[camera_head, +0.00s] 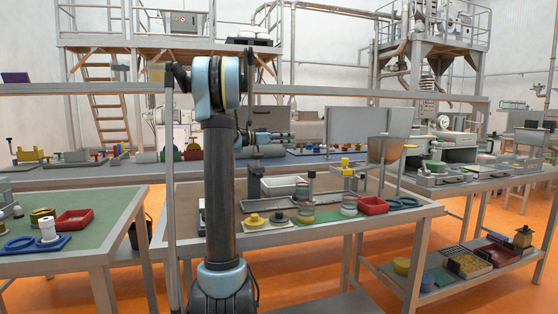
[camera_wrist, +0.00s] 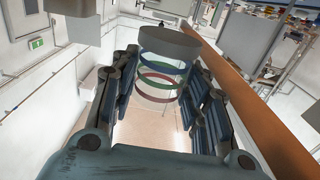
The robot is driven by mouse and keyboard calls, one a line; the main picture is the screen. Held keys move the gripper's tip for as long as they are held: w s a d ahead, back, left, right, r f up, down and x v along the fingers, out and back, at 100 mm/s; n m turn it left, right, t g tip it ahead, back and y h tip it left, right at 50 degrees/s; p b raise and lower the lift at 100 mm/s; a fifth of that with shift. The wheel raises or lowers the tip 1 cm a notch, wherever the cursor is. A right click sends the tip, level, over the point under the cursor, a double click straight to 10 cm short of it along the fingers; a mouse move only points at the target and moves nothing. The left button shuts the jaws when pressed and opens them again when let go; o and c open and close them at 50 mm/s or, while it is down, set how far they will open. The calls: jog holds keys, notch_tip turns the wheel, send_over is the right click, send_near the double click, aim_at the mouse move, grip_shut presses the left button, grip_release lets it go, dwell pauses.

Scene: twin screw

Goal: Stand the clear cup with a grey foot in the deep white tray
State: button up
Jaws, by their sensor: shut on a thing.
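The clear cup with a grey foot (camera_wrist: 160,85) is between the fingers of my gripper (camera_wrist: 160,105) in the wrist view. It has blue, green and red rings, and its grey foot is at the top of that picture. My gripper is shut on it. In the head view I cannot make out the held cup; my arm hides part of the bench there. The deep white tray (camera_head: 285,194) stands on the middle bench, just right of my arm, and its inside looks empty from here.
Near the tray are a yellow knobbed part (camera_head: 254,220), two ringed clear pieces (camera_head: 306,213) (camera_head: 349,206), a red tray (camera_head: 373,207) and a blue ring (camera_head: 405,203). An orange beam (camera_wrist: 240,95) crosses the wrist view.

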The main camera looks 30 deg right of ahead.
jog(key=shift+s+a+f+m+g+y, duration=0.75)
jog(key=shift+s+a+f+g, duration=0.6)
jog(key=shift+f, duration=0.6)
jog(key=shift+s+a+f+m+g+y, duration=0.45)
jog(key=shift+s+a+f+m+g, duration=0.75)
jog(key=shift+s+f, duration=0.55)
jog(key=shift+s+a+f+m+g+y, duration=0.65)
jog(key=shift+s+a+f+g, duration=0.65)
jog(key=shift+f, duration=0.8)
jog(key=shift+a+f, duration=0.15)
jog(key=shift+a, duration=0.05)
